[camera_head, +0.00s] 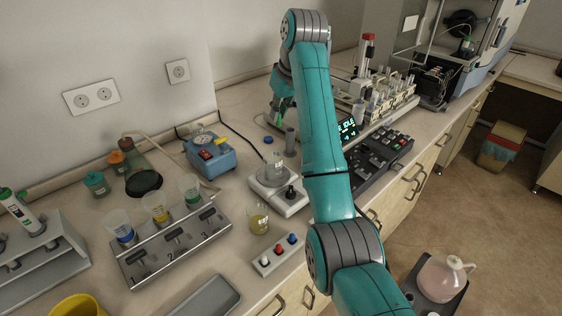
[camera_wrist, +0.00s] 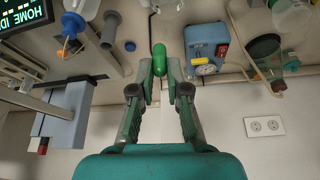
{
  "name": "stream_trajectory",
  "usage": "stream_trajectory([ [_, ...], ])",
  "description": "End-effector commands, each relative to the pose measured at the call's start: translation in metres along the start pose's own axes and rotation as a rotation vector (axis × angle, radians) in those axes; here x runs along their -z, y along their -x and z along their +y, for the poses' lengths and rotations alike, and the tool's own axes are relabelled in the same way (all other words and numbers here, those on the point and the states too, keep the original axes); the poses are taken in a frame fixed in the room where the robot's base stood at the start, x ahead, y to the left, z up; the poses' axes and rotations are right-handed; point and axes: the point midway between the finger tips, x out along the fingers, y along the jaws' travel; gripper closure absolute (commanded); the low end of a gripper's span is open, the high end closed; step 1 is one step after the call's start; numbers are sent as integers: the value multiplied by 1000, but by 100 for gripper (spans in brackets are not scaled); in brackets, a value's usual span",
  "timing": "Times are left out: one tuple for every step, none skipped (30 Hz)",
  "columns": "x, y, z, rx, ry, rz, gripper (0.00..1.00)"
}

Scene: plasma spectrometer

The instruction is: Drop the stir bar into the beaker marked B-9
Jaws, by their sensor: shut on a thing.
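My gripper (camera_wrist: 160,70) is shut on a green capsule-shaped stir bar (camera_wrist: 160,51), which sticks out past the fingertips. In the head view my gripper (camera_head: 281,98) is partly hidden by my arm, above the back of the bench. A clear beaker (camera_head: 277,160) stands on the white stirrer plate (camera_head: 283,200), in front of the gripper. Another beaker (camera_head: 258,222) with yellowish liquid stands on the bench nearer the front. Small labels show on the beakers, but I cannot read which is B-9.
A blue device (camera_head: 210,155) with a dial stands left of the stirrer. A grey upright tube (camera_head: 290,139) and a blue cap (camera_head: 268,140) are near the gripper. A rack (camera_head: 172,250) holds several coloured cups. A control box (camera_head: 278,254) sits at the front edge.

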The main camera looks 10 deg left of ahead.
Motion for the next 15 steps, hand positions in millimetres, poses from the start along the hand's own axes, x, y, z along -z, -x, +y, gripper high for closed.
stream_trajectory([
  [-1, -2, 0, 1, 0, -1, 100],
  [-2, -4, 0, 0, 0, -1, 100],
  [-3, -6, 0, 0, 0, -1, 100],
  [-4, -8, 0, 0, 0, -1, 100],
  [-5, -10, 0, 0, -1, -2, 100],
  [-6, -14, 0, 0, -1, -2, 100],
  [-8, -17, 0, 0, -1, -2, 100],
  [-9, -20, 0, 0, -1, -3, 100],
  [-10, -24, 0, 0, -1, -2, 100],
  [-11, -26, 0, 0, -1, -1, 100],
  [-13, -30, 0, 0, -1, -1, 100],
  [-15, -34, 0, 0, -1, -2, 100],
  [-16, -37, 0, 0, -1, -2, 100],
  [-17, -40, 0, 0, -1, -2, 100],
  [-18, -43, 0, -1, -1, -1, 100],
])
